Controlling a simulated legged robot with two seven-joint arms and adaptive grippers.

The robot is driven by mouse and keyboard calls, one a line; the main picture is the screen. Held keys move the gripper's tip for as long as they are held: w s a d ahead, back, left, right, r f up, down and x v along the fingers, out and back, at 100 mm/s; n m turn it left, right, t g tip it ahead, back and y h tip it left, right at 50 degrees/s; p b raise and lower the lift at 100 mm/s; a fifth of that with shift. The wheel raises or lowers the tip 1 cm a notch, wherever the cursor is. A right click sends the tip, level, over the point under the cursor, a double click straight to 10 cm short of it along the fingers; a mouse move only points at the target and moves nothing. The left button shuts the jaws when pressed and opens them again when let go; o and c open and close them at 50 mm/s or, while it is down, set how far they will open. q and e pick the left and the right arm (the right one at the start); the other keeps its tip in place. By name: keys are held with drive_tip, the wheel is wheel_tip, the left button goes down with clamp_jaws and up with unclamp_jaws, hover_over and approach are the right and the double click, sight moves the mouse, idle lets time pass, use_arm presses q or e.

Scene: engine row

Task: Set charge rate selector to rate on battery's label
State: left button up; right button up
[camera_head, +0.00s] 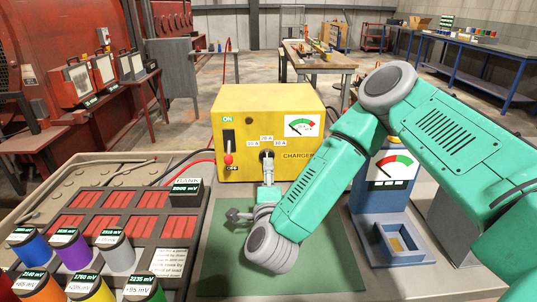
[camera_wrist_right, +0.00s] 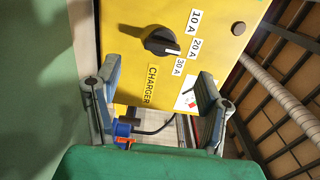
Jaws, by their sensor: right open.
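The yellow charger (camera_head: 240,105) stands at the back of the bench. Its black selector knob (camera_wrist_right: 160,41) shows in the right wrist view, with a white-tipped pointer aimed between the 20 A (camera_wrist_right: 198,48) and 30 A (camera_wrist_right: 180,67) marks. The 10 A mark (camera_wrist_right: 195,20) is farther round. In the head view my right gripper (camera_head: 267,166) is in front of the knob and partly hides it. In the wrist view its fingers (camera_wrist_right: 158,95) are apart, with nothing held between them and the knob beyond. I cannot make out a battery's rate label. My left gripper is not in view.
The charger's red-balled lever (camera_head: 228,158) is near OFF. A tray of coloured cylinders (camera_head: 73,250) and red blocks lies at left. A blue gauge stand (camera_head: 393,215) is at right, behind my right arm. The green mat (camera_head: 325,270) has free room.

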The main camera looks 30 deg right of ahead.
sight(263, 156)
drive_tip(key=x, duration=0.3)
drive_tip(key=a+x, duration=0.1)
drive_tip(key=shift+w+d+r, duration=0.2)
drive_tip(key=shift+w+r, duration=0.05)
drive_tip(key=shift+w, duration=0.3)
drive_tip(key=w+d, duration=0.2)
drive_tip(key=shift+w+d+f, duration=0.1)
drive_tip(key=shift+d+f, duration=0.1)
drive_tip(key=shift+d, duration=0.1)
drive_tip(key=shift+w+d+f, duration=0.15)
drive_tip(key=shift+d, duration=0.3)
drive_tip(key=shift+a, duration=0.35)
drive_tip(key=shift+a+r, duration=0.2)
drive_tip(key=shift+a, duration=0.15)
drive_tip(key=c, duration=1.2)
